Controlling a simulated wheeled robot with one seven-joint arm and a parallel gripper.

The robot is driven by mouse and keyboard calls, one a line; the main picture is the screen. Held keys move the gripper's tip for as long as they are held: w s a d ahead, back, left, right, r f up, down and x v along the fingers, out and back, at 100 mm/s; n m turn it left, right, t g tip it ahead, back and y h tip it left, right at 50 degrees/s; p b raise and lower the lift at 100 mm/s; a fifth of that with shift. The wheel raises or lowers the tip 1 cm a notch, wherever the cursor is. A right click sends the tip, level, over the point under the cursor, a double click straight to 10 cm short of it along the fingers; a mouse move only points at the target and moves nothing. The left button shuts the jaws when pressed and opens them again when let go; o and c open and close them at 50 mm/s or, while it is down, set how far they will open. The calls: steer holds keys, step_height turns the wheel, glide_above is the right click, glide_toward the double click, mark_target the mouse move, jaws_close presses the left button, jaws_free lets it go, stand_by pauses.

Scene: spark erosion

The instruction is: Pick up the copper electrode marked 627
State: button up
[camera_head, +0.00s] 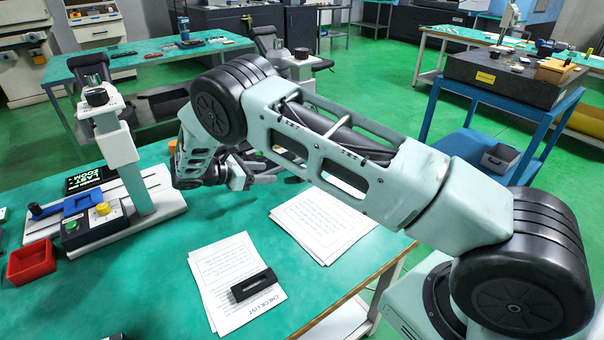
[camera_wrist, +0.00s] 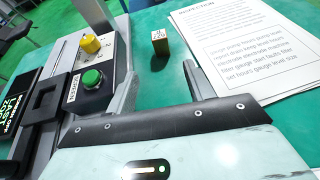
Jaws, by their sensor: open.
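A small copper-coloured block (camera_wrist: 160,42) with a pale marked top stands upright on the green table in the wrist view. I cannot read its mark surely. It is beyond my gripper (camera_wrist: 165,78), roughly in line with the gap between the two fingers and apart from them. My gripper is open and nothing shows between its fingers. In the head view my gripper (camera_head: 243,176) is low over the table, partly hidden by my arm.
Left of the gripper stands a grey instrument (camera_head: 120,150) with a green button (camera_wrist: 92,78) and yellow knob (camera_wrist: 90,43). Printed sheets (camera_wrist: 235,50) lie to the right. A red tray (camera_head: 31,262) and a black object (camera_head: 254,285) on a checklist (camera_head: 222,265) are nearer.

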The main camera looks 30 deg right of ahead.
steer(key=p+x, duration=0.2)
steer(key=x, duration=0.7)
steer(key=shift+s+d, duration=0.1)
steer(key=shift+s, duration=0.05)
steer(key=d+p, duration=0.2)
steer(key=d, duration=0.2)
steer(key=shift+s+d+f, duration=0.15)
steer(key=shift+d, duration=0.05)
steer(key=shift+d+f, duration=0.3)
steer(key=shift+d, duration=0.1)
jaws_close()
